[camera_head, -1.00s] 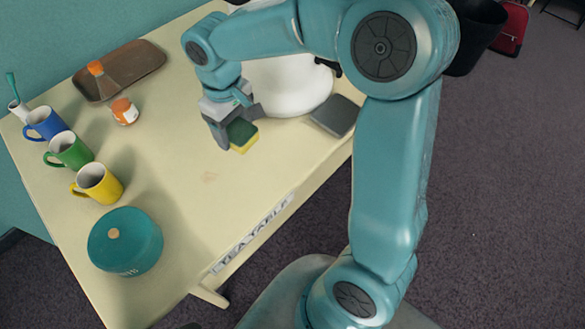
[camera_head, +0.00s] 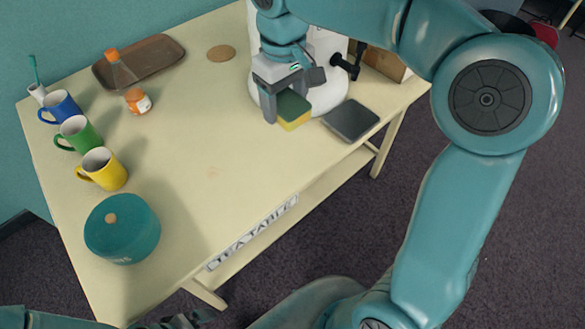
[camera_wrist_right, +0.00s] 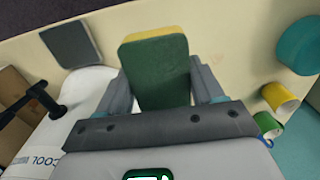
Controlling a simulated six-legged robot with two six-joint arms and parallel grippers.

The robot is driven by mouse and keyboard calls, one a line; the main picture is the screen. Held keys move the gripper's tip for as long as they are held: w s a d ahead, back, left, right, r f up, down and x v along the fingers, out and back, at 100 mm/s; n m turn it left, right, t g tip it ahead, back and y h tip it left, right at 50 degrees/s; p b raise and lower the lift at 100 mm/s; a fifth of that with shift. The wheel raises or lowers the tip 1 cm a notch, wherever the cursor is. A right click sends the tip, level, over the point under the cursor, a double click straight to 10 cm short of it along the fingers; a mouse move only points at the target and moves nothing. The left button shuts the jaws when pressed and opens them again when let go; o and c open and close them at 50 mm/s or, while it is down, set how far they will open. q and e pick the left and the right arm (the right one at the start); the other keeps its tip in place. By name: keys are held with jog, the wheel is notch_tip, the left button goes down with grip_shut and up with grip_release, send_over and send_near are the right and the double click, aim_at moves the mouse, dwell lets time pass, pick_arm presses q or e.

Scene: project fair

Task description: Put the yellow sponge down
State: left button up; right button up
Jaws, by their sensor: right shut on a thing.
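The yellow sponge (camera_head: 294,109), green on one face and yellow on the other, is between the fingers of my right gripper (camera_head: 291,100). That gripper is shut on it, in front of the white dispenser and just left of a dark grey square pad (camera_head: 352,120). In the right wrist view the sponge (camera_wrist_right: 157,75) stands out between both fingers, its green face toward the camera. The gap between sponge and table is hard to judge. Part of my left arm shows at the bottom left edge; its gripper's jaws cannot be made out.
The tea table (camera_head: 205,190) has a clear middle. Blue (camera_head: 62,106), green (camera_head: 78,133) and yellow (camera_head: 104,169) mugs and a teal round tin (camera_head: 122,228) line its left side. A brown tray (camera_head: 150,58) and orange-capped bottle (camera_head: 138,101) are behind. The white dispenser (camera_head: 325,60) stands close to the gripper.

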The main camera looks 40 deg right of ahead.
send_over(286, 170)
notch_tip(286, 170, down, 15)
jog(key=shift+w+a+f, duration=0.1)
jog(key=shift+w, duration=0.05)
notch_tip(286, 170, down, 4)
jog(key=shift+r, duration=0.15)
jog(key=shift+f, duration=0.3)
jog(key=shift+f+b, duration=0.15)
jog(key=shift+b, duration=0.2)
jog(key=o, duration=1)
jog(key=shift+r, duration=0.2)
